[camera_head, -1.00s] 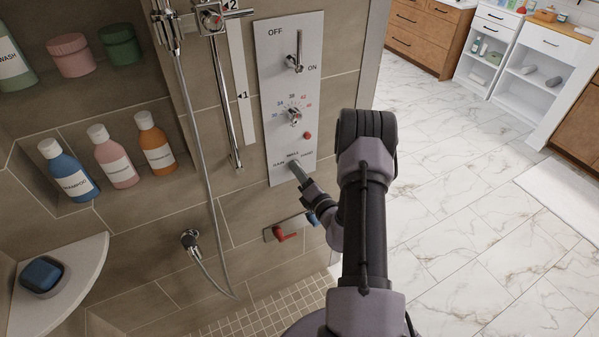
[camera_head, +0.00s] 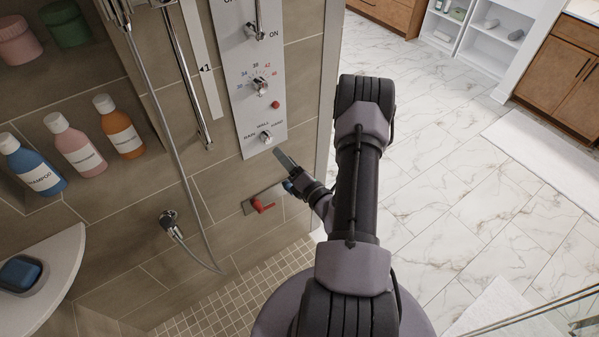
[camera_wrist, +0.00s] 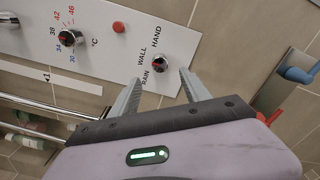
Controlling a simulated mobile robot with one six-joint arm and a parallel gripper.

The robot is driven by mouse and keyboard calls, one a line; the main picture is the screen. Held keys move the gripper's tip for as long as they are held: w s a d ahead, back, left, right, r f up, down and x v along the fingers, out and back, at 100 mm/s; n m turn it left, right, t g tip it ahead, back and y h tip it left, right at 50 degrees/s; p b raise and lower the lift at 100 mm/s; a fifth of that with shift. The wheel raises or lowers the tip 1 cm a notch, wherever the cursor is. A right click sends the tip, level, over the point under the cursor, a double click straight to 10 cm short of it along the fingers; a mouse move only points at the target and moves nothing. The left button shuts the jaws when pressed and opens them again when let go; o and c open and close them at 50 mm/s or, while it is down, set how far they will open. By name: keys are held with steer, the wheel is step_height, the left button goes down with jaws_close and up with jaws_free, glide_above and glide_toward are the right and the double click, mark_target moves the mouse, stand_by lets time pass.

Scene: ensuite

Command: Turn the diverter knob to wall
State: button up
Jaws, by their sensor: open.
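My gripper (camera_wrist: 160,78) is open and empty. In the head view my gripper (camera_head: 284,160) is just below and right of the knob, apart from it.
A temperature dial (camera_head: 260,86) and a red button (camera_head: 276,104) sit above the knob. A red-and-blue handled fitting (camera_head: 263,204) is on the wall below. A shower hose (camera_head: 172,130) hangs to the left. Marble floor (camera_head: 430,180) lies open to the right.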

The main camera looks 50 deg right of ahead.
steer(key=v, duration=0.9)
steer(key=shift+p, duration=0.3)
